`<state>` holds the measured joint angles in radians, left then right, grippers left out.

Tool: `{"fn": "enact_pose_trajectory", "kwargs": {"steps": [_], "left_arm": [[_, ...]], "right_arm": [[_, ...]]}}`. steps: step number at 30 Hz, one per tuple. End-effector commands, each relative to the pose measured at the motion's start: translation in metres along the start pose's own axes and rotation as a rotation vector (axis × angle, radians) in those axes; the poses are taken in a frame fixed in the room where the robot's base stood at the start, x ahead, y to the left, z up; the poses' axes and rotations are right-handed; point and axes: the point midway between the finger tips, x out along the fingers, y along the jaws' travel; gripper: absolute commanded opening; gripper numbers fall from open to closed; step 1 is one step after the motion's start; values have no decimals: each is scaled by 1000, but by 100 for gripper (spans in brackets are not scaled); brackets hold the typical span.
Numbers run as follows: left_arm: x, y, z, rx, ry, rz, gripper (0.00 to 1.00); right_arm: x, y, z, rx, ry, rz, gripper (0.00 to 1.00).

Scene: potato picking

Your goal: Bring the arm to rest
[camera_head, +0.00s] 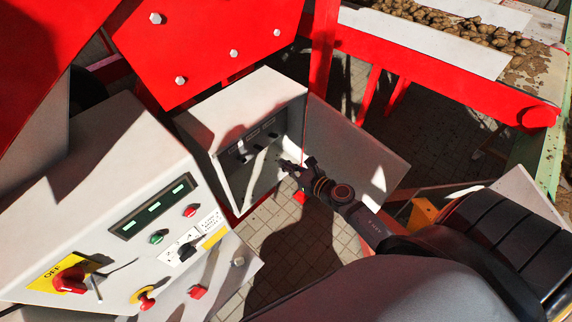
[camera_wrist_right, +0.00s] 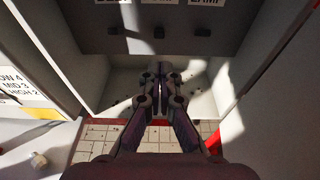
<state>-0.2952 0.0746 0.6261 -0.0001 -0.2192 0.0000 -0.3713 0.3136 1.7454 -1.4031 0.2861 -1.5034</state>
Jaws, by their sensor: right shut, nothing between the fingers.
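My right gripper (camera_head: 291,166) reaches in from the lower right in the head view, at the mouth of an open grey switch box (camera_head: 246,108). In the right wrist view the gripper (camera_wrist_right: 157,68) points into the box (camera_wrist_right: 207,95), with its fingers together and nothing between them. A dark panel (camera_wrist_right: 180,38) with small black switches (camera_wrist_right: 160,46) and white labels is in front of the fingertips. The fingers look apart from the switches, though the exact gap is hard to tell. My left gripper is not in view.
The box's open door (camera_head: 350,150) stands close beside my right arm. A grey control console (camera_head: 110,200) with a red rotary switch (camera_head: 70,280) and buttons is at the left. A red-framed conveyor (camera_head: 440,65) carries potatoes at the upper right. Paved floor (camera_head: 290,245) shows below.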

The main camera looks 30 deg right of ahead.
Motion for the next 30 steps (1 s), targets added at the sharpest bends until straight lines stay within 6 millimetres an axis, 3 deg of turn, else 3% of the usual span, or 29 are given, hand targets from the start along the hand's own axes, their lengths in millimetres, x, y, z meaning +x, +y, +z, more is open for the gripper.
{"fn": "enact_pose_trajectory", "kwargs": {"steps": [17,20,23,27,30], "left_arm": [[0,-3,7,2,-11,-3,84],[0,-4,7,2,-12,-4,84],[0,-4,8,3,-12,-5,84],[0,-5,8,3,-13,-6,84],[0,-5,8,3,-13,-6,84]], "right_arm": [[-2,0,1,2,0,0,0],[-3,-6,-14,97,17,-25,0],[-8,-22,-65,424,63,-118,0],[-38,-44,-180,1111,118,-389,0],[-75,-43,-261,1560,113,-633,0]]}}
